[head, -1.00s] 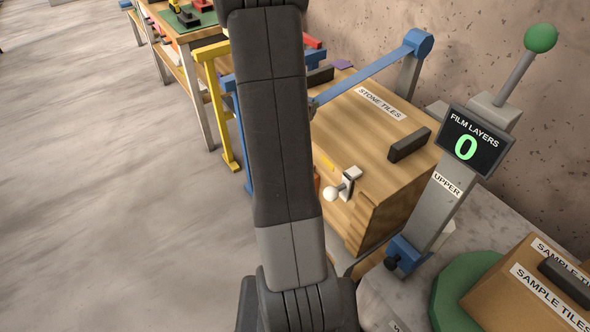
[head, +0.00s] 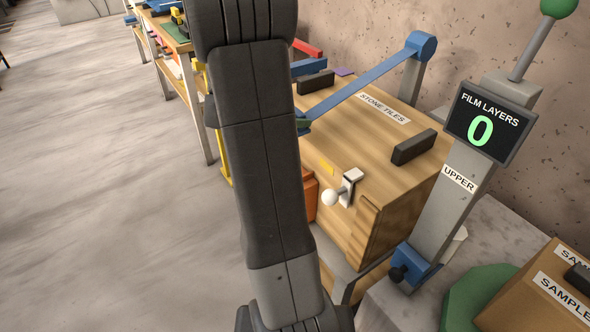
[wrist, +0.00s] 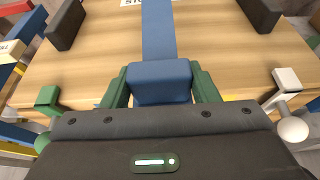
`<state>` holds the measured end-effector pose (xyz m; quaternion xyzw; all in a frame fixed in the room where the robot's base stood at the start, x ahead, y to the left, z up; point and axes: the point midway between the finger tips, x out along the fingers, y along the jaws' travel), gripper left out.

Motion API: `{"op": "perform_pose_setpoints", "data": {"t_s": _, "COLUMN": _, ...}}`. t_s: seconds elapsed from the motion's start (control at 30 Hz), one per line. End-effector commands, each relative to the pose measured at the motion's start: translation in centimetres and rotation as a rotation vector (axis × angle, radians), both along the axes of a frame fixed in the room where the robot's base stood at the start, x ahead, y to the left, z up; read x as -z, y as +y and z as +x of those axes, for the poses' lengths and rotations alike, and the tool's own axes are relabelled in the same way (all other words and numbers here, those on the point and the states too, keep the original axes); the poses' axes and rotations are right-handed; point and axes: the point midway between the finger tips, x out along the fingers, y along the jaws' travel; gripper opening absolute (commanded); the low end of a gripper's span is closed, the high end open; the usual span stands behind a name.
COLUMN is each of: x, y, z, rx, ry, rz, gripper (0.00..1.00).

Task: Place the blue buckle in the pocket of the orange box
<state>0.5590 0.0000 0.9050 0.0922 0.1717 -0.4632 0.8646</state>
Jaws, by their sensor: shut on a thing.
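The blue buckle (wrist: 160,82) is a blue block at the end of a blue strap, centred in the wrist view. My gripper (wrist: 161,88) has its green fingers on both sides of it and is shut on it, above the wooden crate top. In the head view my arm hides most of the gripper and buckle; the strap (head: 365,82) runs from there up to a blue pivot on a grey post. The orange box (head: 310,195) shows as a sliver beside the crate's near left side, partly behind my arm. Its pocket is not visible.
The crate (head: 350,135) labelled STONE TILES has dark handles (head: 414,147) on top and a white-knobbed latch (head: 343,190) at its near edge. A grey post with a FILM LAYERS display reading 0 (head: 487,122) stands right. Open floor (head: 110,210) lies left.

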Motion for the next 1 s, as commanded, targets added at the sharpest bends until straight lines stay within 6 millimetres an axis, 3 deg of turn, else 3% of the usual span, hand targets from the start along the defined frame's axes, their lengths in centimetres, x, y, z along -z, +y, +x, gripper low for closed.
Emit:
{"op": "perform_pose_setpoints", "data": {"t_s": 0.03, "x": 1.7, "y": 0.0, "z": 0.0, "rx": -0.001, "ry": 0.007, "rz": -0.002, "gripper": 0.3}}
{"op": "perform_pose_setpoints", "data": {"t_s": 0.2, "x": 6.4, "y": 0.0, "z": 0.0, "rx": -0.002, "ry": 0.008, "rz": -0.003, "gripper": 0.3}}
{"op": "perform_pose_setpoints", "data": {"t_s": 0.4, "x": 10.6, "y": 0.0, "z": 0.0, "rx": -0.003, "ry": 0.005, "rz": -0.002, "gripper": 0.3}}
{"op": "perform_pose_setpoints", "data": {"t_s": 1.0, "x": 15.8, "y": 0.0, "z": 0.0, "rx": -0.002, "ry": 0.0, "rz": 0.0, "gripper": 0.3}}
